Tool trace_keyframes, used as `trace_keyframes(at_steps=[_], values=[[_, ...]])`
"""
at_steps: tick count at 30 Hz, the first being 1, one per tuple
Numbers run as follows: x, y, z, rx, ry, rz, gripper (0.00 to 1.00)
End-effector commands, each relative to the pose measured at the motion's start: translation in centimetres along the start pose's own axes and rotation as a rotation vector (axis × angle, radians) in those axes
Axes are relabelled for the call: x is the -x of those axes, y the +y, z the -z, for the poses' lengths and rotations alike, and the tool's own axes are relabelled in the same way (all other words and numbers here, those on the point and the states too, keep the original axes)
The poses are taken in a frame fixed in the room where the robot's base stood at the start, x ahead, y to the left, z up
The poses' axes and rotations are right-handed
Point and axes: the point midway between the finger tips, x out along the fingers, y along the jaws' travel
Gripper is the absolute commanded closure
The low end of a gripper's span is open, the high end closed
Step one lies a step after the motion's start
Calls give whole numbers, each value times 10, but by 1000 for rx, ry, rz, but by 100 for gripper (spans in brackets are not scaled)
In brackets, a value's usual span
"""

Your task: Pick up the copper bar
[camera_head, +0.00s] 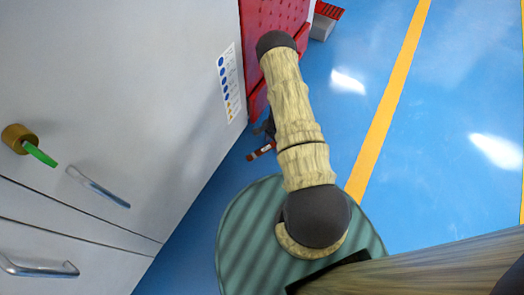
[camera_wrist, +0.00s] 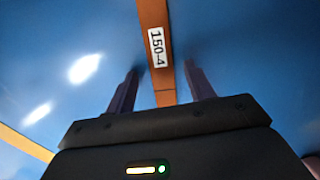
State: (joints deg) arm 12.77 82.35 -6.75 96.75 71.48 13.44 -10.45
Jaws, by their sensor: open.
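The copper bar (camera_wrist: 153,22) is a long, flat orange-brown strip with a white "150-4" label. In the wrist view it runs down from the top edge into the space between the two fingers. My gripper (camera_wrist: 163,84) is open, with one dark finger on each side of the bar and a visible gap on both sides. In the head view, a short red-brown piece with a white label, likely the bar (camera_head: 261,151), shows beside my arm. Most of my gripper is hidden behind my arm there.
A large grey cabinet (camera_head: 110,70) with handles and a key with a green tag (camera_head: 40,154) fills the left of the head view. A red perforated panel (camera_head: 262,22) stands at its far end. Blue floor (camera_head: 455,100) with a yellow line (camera_head: 392,95) is open on the right.

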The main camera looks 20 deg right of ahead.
Motion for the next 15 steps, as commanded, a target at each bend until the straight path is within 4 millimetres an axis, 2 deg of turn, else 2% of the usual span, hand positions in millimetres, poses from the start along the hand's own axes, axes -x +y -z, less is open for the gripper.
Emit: trace_keyframes(at_steps=[8, 11, 15], values=[[-2, -2, -3, 7, 0, -1, 47], [-2, -2, -3, 8, 0, -1, 62], [-2, -2, -3, 8, 0, -1, 90]])
